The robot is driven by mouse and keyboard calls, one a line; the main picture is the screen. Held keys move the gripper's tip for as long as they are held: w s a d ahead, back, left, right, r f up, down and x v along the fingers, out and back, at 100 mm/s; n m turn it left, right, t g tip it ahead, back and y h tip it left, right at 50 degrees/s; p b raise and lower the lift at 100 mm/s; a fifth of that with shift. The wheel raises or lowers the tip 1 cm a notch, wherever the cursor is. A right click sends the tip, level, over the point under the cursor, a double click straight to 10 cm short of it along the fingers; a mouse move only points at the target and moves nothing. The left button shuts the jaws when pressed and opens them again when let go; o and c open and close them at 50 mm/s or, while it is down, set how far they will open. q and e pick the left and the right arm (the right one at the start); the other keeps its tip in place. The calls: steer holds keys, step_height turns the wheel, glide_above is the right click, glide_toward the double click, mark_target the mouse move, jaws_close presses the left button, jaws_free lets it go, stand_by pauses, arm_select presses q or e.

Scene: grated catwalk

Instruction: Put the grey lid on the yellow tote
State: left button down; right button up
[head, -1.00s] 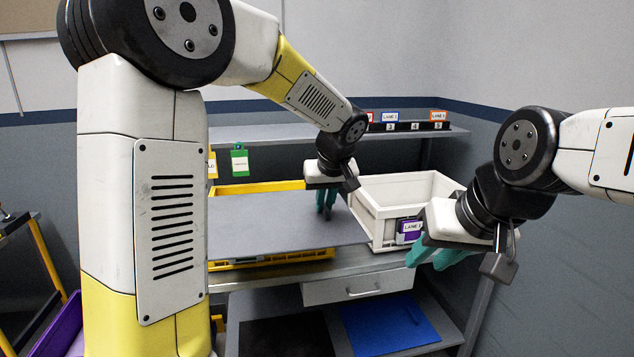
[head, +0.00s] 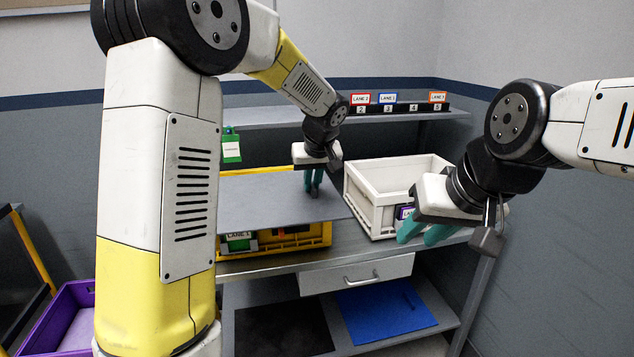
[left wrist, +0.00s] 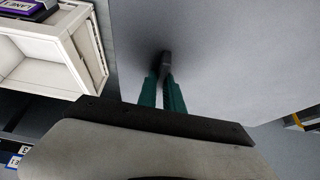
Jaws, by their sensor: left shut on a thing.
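The grey lid (head: 275,203) is a flat sheet above the yellow tote (head: 318,236) on the bench. The tote's front wall shows under the lid's front edge, and a strip of yellow shows behind the lid. I cannot tell whether lid and tote touch. My left gripper (head: 314,190) is shut on the lid's small dark handle; the lid (left wrist: 225,55) and the green fingers (left wrist: 165,85) show in the left wrist view. My right gripper (head: 422,235) hangs empty in front of the white tote, fingers apart. My left arm hides the lid's left part.
A white tote (head: 368,208) stands right of the lid, close to it. Behind is a shelf (head: 280,127) with numbered lane signs (head: 388,101). Below are a drawer (head: 357,275) and a blue mat (head: 388,308). A purple tote (head: 68,318) stands at lower left.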

arm_select(q)
steer(key=w, duration=0.1)
steer(key=w+a+f, duration=0.1)
steer(key=w, duration=0.1)
steer(key=w+f, duration=0.1)
steer(key=w, duration=0.1)
steer(key=shift+a+f, duration=0.2)
steer(key=shift+a, duration=0.05)
steer(key=w+a, duration=0.3)
steer(key=w, duration=0.8)
steer(key=shift+w, duration=0.15)
steer(key=shift+a+r, duration=0.1)
stand_by(0.3)
steer(key=shift+f, duration=0.95)
stand_by(4.6)
